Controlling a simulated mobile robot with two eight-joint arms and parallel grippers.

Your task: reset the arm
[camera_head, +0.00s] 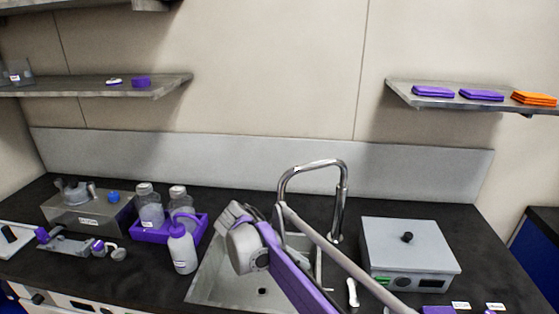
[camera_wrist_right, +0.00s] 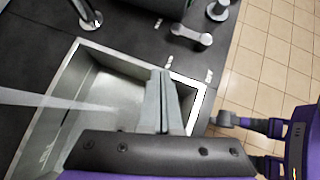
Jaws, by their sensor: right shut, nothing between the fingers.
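My right arm reaches up over the sink from the lower right in the head view. Its gripper (camera_head: 238,212) is over the sink's upper left part. In the right wrist view the two grey fingers of this gripper (camera_wrist_right: 161,75) are together, with nothing held between them. The sink (camera_head: 215,283) lies below the gripper; its steel basin also shows in the wrist view (camera_wrist_right: 95,85). My left gripper does not show in the head view.
A chrome faucet (camera_head: 342,200) arches behind the arm. A grey lidded device (camera_head: 410,245) stands to the right. Shelves hang above on both sides.

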